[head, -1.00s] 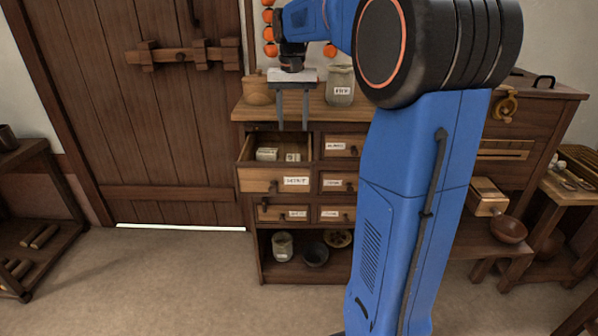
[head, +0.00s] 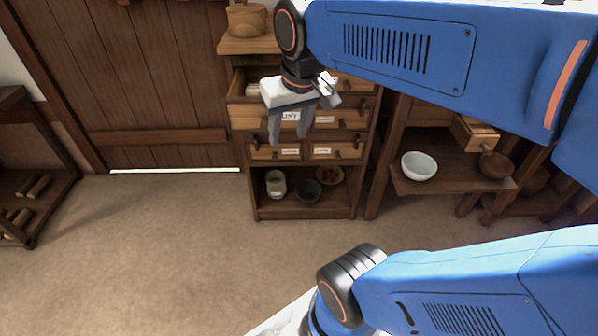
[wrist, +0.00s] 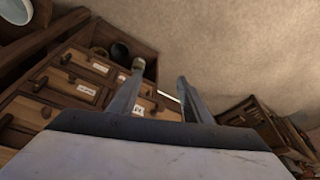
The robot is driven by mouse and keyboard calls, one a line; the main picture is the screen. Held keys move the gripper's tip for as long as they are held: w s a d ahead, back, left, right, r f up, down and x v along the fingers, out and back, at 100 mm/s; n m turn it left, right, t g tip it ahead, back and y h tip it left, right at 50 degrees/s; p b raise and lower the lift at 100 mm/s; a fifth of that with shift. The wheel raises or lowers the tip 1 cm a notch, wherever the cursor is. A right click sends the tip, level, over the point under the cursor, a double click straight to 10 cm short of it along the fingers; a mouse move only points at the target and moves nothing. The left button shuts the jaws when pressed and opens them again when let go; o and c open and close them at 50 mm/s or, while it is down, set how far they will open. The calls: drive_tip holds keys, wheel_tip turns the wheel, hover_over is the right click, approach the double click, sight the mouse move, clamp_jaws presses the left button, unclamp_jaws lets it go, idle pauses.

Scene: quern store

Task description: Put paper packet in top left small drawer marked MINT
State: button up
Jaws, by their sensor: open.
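My gripper (head: 289,136) is open, its fingers pointing down in front of the small-drawer cabinet. The wrist view also shows the gripper (wrist: 160,73) with nothing between its fingers. The top left small drawer (head: 243,117) is pulled open. Its label (head: 290,116) is partly covered by a finger but seems to read MINT. A pale paper packet (head: 252,90) shows inside this drawer. My gripper hides the drawer's right part, so I cannot tell what else lies there.
A wooden pot (head: 246,20) stands on the cabinet top. A jar (head: 275,184) and dark bowl (head: 307,190) sit on the bottom shelf. A white bowl (head: 419,166) rests on the bench at right. The floor (head: 160,240) in front is clear.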

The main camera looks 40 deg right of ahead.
drive_tip(key=s+a+f+n+t, duration=0.1)
drive_tip(key=s+a+f, duration=0.1)
drive_tip(key=s+f, duration=0.4)
drive_tip(key=shift+s+f+n, duration=0.15)
drive_tip(key=shift+s+n, duration=0.25)
drive_tip(key=shift+s, duration=0.1)
idle(0.7)
